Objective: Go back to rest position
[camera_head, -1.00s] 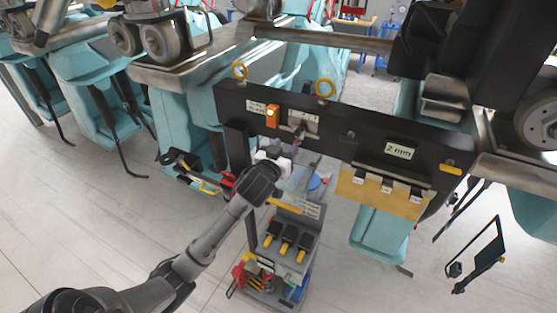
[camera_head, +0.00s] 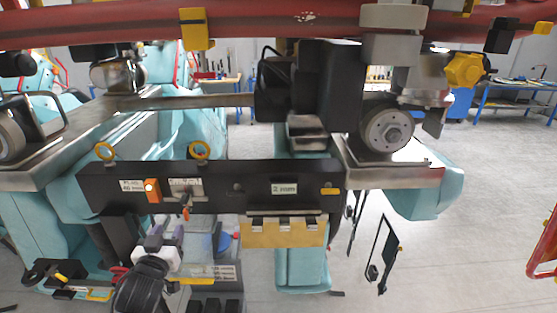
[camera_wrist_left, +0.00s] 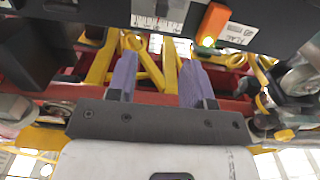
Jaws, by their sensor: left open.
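My left gripper (camera_head: 165,237) comes in from the lower left in the head view, just below the black bar (camera_head: 225,172) with the labels. In the left wrist view its two purple fingers (camera_wrist_left: 153,80) are apart, with nothing between them. The small dial lever (camera_head: 186,203) on the bar hangs just above and to the right of the fingers in the head view. The orange switch (camera_head: 152,190) sits left of it and also shows in the left wrist view (camera_wrist_left: 211,25). My right gripper is in neither view.
A yellowish plate (camera_head: 283,233) hangs under the bar's right part. A tool cart (camera_head: 210,290) stands below. A red rail (camera_head: 280,22) crosses the top, and a wheel (camera_head: 388,130) sits right of the bar. The floor at right is mostly clear.

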